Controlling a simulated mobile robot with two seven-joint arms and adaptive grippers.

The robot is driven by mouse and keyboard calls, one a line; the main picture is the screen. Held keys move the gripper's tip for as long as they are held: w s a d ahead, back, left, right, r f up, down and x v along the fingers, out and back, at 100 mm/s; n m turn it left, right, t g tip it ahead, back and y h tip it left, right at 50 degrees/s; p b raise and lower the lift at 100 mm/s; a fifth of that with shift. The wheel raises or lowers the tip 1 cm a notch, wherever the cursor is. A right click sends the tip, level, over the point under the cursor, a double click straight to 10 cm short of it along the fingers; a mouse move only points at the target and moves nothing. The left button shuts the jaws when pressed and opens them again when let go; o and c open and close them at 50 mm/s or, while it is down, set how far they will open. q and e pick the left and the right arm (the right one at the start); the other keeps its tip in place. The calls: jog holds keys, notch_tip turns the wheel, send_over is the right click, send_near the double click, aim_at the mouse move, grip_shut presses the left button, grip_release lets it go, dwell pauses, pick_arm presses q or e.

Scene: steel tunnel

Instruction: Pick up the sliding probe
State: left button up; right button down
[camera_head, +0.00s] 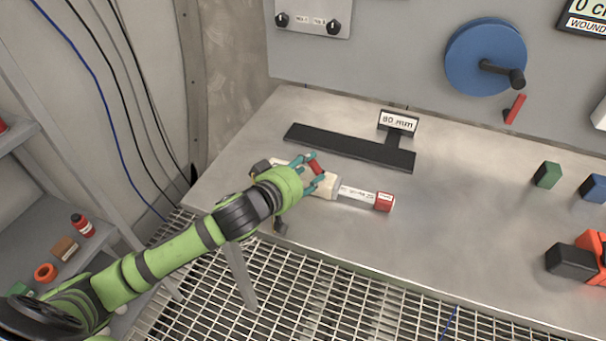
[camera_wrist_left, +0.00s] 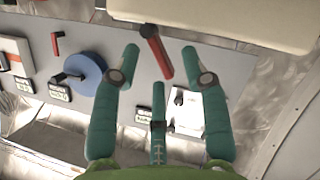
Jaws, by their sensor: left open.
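The probe lies on the steel worktop in the head view. It has a cream body (camera_head: 326,186), a labelled grey bar and a red end block (camera_head: 384,202). My left gripper (camera_head: 312,172) is open over the cream body, its teal fingers around a small red piece (camera_head: 317,164). In the left wrist view, a red bar with a dark end (camera_wrist_left: 158,52) shows between the spread fingers of my left gripper (camera_wrist_left: 160,58). Contact cannot be told. My right gripper is not in view.
A black rail (camera_head: 345,146) with an "80 mm" sign (camera_head: 398,122) lies behind the probe. A blue crank wheel (camera_head: 485,56) is on the back panel. Green (camera_head: 547,174) and blue (camera_head: 594,188) blocks stand at right. A shelf (camera_head: 60,215) with small items is at left.

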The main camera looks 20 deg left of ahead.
aim_at(315, 164)
pick_arm(q)
jog(key=x, duration=0.2)
jog(key=shift+w+d, duration=0.15)
jog(key=shift+w, duration=0.25)
jog(key=shift+w+f, duration=0.15)
jog(key=shift+w, duration=0.15)
jog(key=c, duration=0.7)
grip_shut()
jog(key=shift+r, duration=0.25)
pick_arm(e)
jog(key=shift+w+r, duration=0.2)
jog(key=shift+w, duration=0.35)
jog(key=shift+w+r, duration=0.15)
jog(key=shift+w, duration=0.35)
